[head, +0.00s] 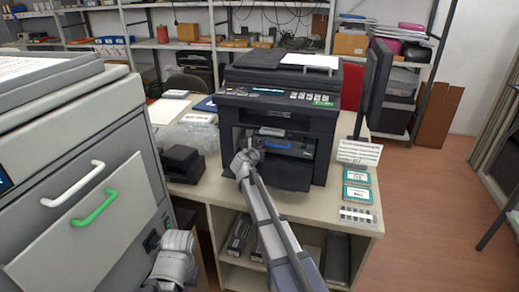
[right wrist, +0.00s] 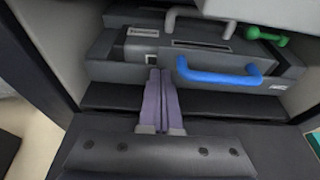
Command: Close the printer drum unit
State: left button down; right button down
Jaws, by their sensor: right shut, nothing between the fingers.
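The black printer (head: 283,110) stands on the desk with its front bay open. The drum unit (right wrist: 120,70) is a dark grey block inside the bay, with a blue handle (right wrist: 220,74) on its front; the handle also shows in the head view (head: 278,146). My right gripper (head: 247,157) is at the left side of the bay opening. In the right wrist view its two fingers (right wrist: 158,76) are pressed together and empty, pointing at the drum unit's front, left of the blue handle. I cannot tell whether they touch it.
A lowered black flap (head: 285,176) lies below the bay. Above the drum unit are a grey handle (right wrist: 195,14) and a green handle (right wrist: 262,36). A large grey cabinet (head: 75,180) stands at left, a dark monitor (head: 374,85) at right. Open floor lies further right.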

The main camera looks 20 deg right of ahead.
jog(key=shift+s+r, duration=0.1)
jog(key=shift+s, duration=0.05)
jog(key=s+a, duration=0.2)
jog(key=s, duration=0.1)
jog(key=p+v, duration=0.3)
jog(key=v, duration=0.7)
jog(key=shift+a, duration=0.15)
jog(key=s+a+f+m+g+y+p, duration=0.1)
jog(key=s+a+m+g+p, duration=0.3)
jog(key=s+m, duration=0.4)
jog(key=s+a+f+m+g+y+p, duration=0.1)
jog(key=s+a+m+g+y+p, duration=0.2)
jog(key=s+a+m, duration=0.4)
jog(key=s+a+f+m+g+y+p, duration=0.1)
jog(key=s+a+m+g+y+p, duration=0.2)
jog(key=s+m, duration=0.7)
jog(key=s+a+g+p, duration=0.1)
jog(key=s+a+g, duration=0.1)
jog(key=s, duration=0.4)
jog(key=shift+s+a+f+p, duration=0.25)
jog(key=shift+s+p, duration=0.05)
jog(key=shift+p, duration=0.05)
jog(key=shift+w+f, duration=0.1)
